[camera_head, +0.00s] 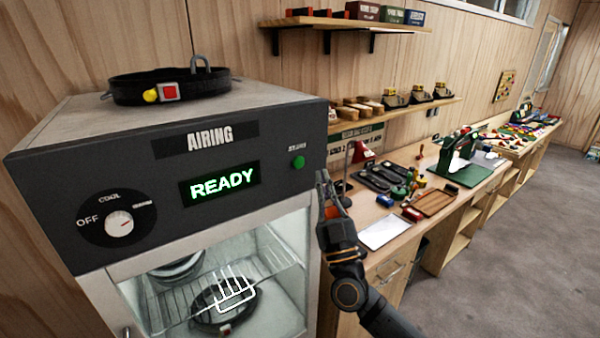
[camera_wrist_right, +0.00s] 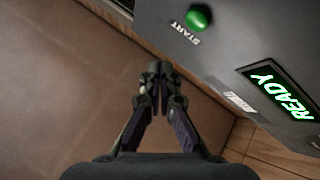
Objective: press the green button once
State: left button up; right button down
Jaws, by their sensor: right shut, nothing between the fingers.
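The green button (camera_head: 298,162) is a small round knob on the right side of the dark front panel (camera_head: 230,139) of the airing cabinet. In the right wrist view the green button (camera_wrist_right: 198,18) stands out from the panel near the top, beside the word START. The display (camera_head: 220,184) is lit and reads READY. My right gripper (camera_head: 322,178) is just right of the panel edge, with its fingers pointing up. It is shut and empty, and apart from the button; in the wrist view its fingertips (camera_wrist_right: 157,68) are below and left of it. My left gripper is not in view.
A dial (camera_head: 119,224) is on the panel's left. A black strap with a buckle (camera_head: 165,86) lies on the cabinet top. A workbench (camera_head: 462,190) with tools and trays runs along the wall at right, under shelves (camera_head: 400,108). The floor (camera_head: 500,270) at right is clear.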

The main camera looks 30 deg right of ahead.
aim_at(299, 162)
pick_arm(q)
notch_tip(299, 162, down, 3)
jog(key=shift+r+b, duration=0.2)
jog(key=shift+b, duration=0.55)
pick_arm(e)
jog(key=w, duration=0.5)
jog(key=shift+w+a, duration=0.1)
jog(key=shift+a, duration=0.15)
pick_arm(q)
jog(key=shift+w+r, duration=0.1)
pick_arm(e)
jog(key=shift+w, duration=0.15)
jog(key=shift+w, duration=0.3)
